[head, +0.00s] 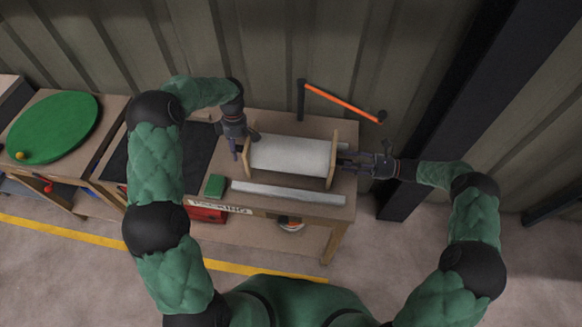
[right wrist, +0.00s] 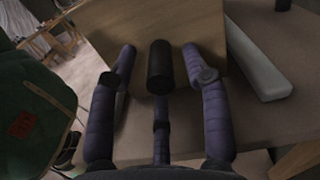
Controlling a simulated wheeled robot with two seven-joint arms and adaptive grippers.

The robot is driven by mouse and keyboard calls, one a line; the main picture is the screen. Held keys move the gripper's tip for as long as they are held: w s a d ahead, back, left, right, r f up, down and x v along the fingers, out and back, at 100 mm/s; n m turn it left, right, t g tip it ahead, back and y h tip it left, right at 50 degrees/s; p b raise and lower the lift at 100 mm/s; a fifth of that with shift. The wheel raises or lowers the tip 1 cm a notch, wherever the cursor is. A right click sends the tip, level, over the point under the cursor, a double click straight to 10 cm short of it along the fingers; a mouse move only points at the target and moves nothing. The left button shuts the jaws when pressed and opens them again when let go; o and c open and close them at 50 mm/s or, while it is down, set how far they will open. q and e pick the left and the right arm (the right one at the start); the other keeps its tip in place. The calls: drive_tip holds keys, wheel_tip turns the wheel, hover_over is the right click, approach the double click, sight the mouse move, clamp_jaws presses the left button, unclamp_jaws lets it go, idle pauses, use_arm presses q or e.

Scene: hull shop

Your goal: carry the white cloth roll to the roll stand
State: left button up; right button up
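The white cloth roll (head: 290,156) lies level between the two upright wooden end plates of the roll stand (head: 333,162) on the bench. A dark core end (right wrist: 159,68) sticks out of the stand's right plate, which also shows in the right wrist view (right wrist: 205,30). My right gripper (head: 346,161) is at that end; in the right wrist view its fingers (right wrist: 158,55) are spread on both sides of the core, with visible gaps. My left gripper (head: 241,150) is at the roll's left end, beside the left plate. Whether its fingers hold the left core end is hidden.
A long pale bar (head: 288,192) lies along the bench front (head: 262,212). A green block (head: 215,185) and dark mat (head: 180,155) are left. An orange-armed post (head: 301,100) stands behind. A green round board (head: 55,127) is far left; a dark column (head: 440,120) rises right.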

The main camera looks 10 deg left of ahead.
drive_tip(key=shift+d, duration=0.55)
use_arm(q)
wheel_tip(320, 180, up, 12)
drive_tip(key=w, duration=0.2)
drive_tip(key=shift+w+f, duration=0.15)
drive_tip(key=shift+w, duration=0.05)
use_arm(e)
drive_tip(key=d, duration=1.1)
